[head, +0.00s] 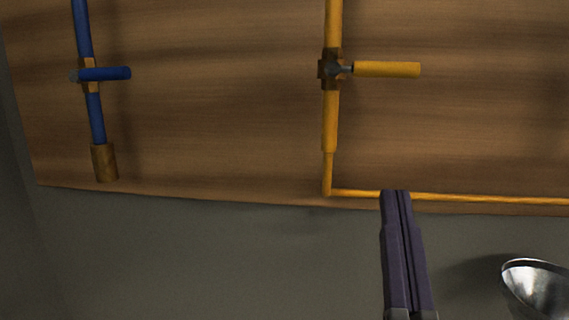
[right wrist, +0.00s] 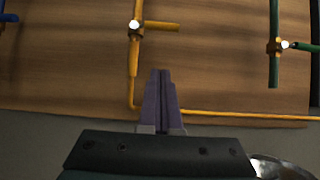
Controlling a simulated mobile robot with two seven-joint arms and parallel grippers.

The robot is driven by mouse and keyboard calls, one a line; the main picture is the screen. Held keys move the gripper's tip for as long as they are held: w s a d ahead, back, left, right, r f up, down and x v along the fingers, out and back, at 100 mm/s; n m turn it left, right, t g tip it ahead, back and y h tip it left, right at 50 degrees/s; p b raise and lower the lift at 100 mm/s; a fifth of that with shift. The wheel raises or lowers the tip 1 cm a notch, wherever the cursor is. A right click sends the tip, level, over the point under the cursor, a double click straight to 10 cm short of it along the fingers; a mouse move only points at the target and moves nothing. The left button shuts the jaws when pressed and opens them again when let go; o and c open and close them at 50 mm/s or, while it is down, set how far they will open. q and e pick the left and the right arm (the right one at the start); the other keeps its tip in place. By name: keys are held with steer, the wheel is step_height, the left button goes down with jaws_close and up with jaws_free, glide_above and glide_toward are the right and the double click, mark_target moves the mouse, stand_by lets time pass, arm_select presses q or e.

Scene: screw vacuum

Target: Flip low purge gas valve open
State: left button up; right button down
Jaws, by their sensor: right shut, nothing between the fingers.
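The yellow valve (head: 331,69) sits on a vertical yellow pipe on a wooden panel. Its handle (head: 387,69) points right, level, across the pipe. The valve also shows at the top of the right wrist view (right wrist: 135,26), with its handle to the right. My right gripper (head: 395,192) is shut and empty, its dark purple fingers together and pointing up. In the picture its tips are below the yellow handle, apart from it, near the thin horizontal yellow pipe. Which valve is the low purge gas one is not marked. My left gripper is out of view.
A blue valve (head: 103,73) with a level handle is at the left of the wooden panel (head: 220,110). A green valve (right wrist: 279,45) is at the right in the wrist view. A shiny metal bowl-like object (head: 538,287) is at lower right. The panel between the blue and yellow pipes is clear.

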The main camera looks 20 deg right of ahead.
mark_target(374, 69)
steer(key=s+a+r+p+x, duration=0.1)
steer(key=p+x, duration=0.4)
steer(key=x, duration=0.6)
steer(key=shift+d+r, duration=0.15)
steer(key=shift+r, duration=0.65)
steer(key=shift+r+n+t+y+p, duration=0.2)
steer(key=shift+n+t+y+p, duration=0.1)
steer(key=shift+n+y+p, duration=0.4)
